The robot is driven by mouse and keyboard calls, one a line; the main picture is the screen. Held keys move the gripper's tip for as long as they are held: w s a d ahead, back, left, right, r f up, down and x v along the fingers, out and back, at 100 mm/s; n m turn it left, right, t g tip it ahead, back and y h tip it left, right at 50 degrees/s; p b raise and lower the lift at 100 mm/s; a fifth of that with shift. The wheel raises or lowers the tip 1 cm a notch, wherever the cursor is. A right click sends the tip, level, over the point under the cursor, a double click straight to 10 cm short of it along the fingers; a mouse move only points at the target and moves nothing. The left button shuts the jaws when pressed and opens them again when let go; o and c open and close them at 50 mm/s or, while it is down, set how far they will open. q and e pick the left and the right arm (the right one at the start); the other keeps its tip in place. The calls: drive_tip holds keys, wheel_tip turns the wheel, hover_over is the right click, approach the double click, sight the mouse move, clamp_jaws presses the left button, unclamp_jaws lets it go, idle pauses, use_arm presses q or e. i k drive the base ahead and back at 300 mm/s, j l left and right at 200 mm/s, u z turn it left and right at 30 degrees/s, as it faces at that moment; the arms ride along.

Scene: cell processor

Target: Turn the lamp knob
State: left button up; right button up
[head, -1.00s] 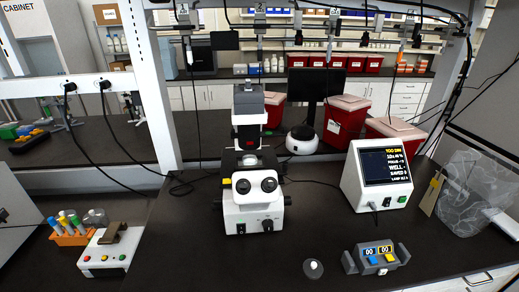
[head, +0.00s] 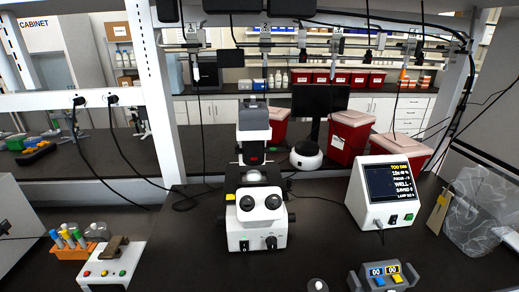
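The white microscope (head: 257,223) stands upright on the dark bench in the middle of the head view. Which control is the lamp knob is not labelled legibly. A white monitor box (head: 376,213) to the right has a dark screen (head: 389,181) with "TOO DIM" in yellow at the top and a lamp line at the bottom. Neither of my grippers is in view.
A tube rack (head: 70,248) and a button box (head: 110,266) stand at left. A clear bag (head: 478,218) lies at right. Bench around the microscope's front is clear.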

sight(222, 217)
drive_tip(key=i+j+z, duration=0.2)
drive_tip(key=j, duration=0.45)
drive_tip(key=j+z, duration=0.25)
drive_tip(key=j, duration=0.4)
drive_tip(key=k+j+u, duration=0.1)
drive_tip(key=j, duration=0.9)
drive_tip(key=k+j, duration=0.15)
drive_tip(key=j, duration=0.85)
drive_tip(key=k+j+u, duration=0.15)
drive_tip(key=j, duration=0.85)
